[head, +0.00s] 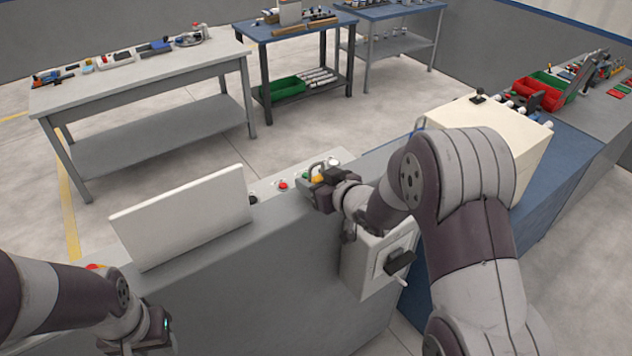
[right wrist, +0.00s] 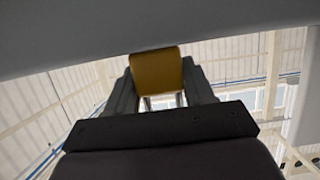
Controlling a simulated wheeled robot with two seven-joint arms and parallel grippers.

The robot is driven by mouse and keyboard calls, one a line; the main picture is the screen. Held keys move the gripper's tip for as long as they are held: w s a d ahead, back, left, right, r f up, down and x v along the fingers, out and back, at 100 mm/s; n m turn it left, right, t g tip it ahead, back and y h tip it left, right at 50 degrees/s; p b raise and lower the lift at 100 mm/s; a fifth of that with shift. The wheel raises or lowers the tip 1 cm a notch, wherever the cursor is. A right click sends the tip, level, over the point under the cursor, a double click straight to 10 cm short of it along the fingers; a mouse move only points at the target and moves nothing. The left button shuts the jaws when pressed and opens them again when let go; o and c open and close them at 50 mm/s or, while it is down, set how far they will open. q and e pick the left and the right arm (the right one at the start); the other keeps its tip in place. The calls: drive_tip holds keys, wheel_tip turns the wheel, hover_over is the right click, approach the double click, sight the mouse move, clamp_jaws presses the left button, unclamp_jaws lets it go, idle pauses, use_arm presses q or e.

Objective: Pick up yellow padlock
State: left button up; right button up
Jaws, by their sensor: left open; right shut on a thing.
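The yellow padlock (head: 319,179) is small in the head view, at the top edge of the grey console beside its buttons. In the right wrist view its yellow body (right wrist: 156,74) stands between the two dark fingers. My right gripper (head: 322,188) is shut on the padlock; it also shows in the right wrist view (right wrist: 160,92). I cannot tell whether the padlock touches the console. My left gripper (head: 140,345) is open at the bottom left, partly cut off by the frame edge, far from the padlock.
The grey console (head: 270,270) has a red button (head: 283,186) and a white upright panel (head: 185,217). A cream box (head: 480,125) stands at right. Tables stand behind, with open floor between.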

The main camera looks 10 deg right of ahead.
sight(315, 164)
drive_tip(key=shift+w+r, duration=0.1)
drive_tip(key=shift+r, duration=0.35)
wheel_tip(315, 164, up, 3)
drive_tip(key=shift+a+f+b, duration=0.1)
drive_tip(key=shift+b, duration=0.5)
drive_tip(key=s+d+r, duration=0.3)
drive_tip(key=d+r, duration=0.4)
drive_tip(key=d, duration=0.4)
drive_tip(key=shift+s+d+r, duration=0.15)
drive_tip(key=shift+s+r, duration=0.05)
drive_tip(key=shift+s, duration=0.05)
